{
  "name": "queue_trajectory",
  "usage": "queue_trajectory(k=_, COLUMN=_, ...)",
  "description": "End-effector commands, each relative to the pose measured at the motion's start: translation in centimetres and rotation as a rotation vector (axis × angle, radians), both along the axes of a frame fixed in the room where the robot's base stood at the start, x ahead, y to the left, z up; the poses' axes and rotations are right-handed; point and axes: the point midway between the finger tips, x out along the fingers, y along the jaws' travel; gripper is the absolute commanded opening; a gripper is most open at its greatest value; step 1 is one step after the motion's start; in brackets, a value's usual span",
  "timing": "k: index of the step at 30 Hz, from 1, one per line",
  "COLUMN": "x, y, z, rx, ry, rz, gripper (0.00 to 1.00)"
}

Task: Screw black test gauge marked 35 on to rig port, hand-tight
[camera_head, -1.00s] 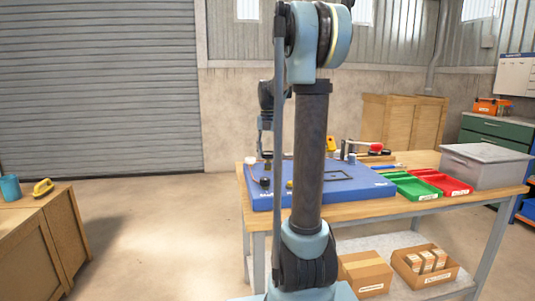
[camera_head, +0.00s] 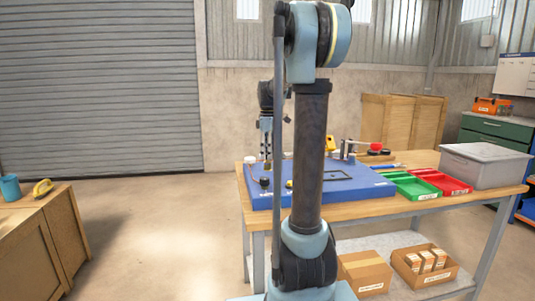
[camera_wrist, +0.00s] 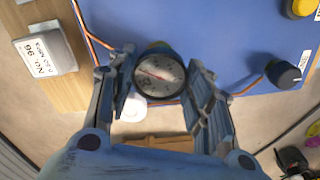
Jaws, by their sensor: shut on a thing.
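The round black test gauge (camera_wrist: 166,88) shows in the wrist view with a dark face, pale markings and a reddish needle; a number on it looks like 35, seen upside down. My gripper (camera_wrist: 160,72) has its fingers on the gauge's two sides and is shut on it. In the head view my gripper (camera_head: 266,151) is over the left end of the blue rig board (camera_head: 350,190); the gauge is not clear there.
In the wrist view a black knob (camera_wrist: 284,74) with a wire is to the right, a yellow part (camera_wrist: 302,7) at the top right, and a grey labelled block (camera_wrist: 46,52) at the left. Green (camera_head: 413,187) and red trays and a grey bin (camera_head: 485,164) stand right on the bench.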

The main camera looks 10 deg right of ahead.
Motion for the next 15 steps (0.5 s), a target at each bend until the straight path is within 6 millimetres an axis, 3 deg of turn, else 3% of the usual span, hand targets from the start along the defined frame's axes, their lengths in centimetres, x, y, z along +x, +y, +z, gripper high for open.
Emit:
queue_trajectory(k=4, x=0.2, y=0.18, z=-0.03, rx=0.003, ry=-0.003, rz=-0.274, gripper=0.0)
queue_trajectory(k=5, x=0.2, y=0.18, z=-0.02, rx=0.003, ry=-0.003, rz=-0.282, gripper=0.51)
queue_trajectory(k=7, x=0.2, y=0.17, z=-0.01, rx=0.003, ry=-0.003, rz=-0.275, gripper=0.67)
queue_trajectory(k=15, x=0.11, y=0.08, z=-0.01, rx=0.001, ry=-0.002, rz=-0.273, gripper=0.7)
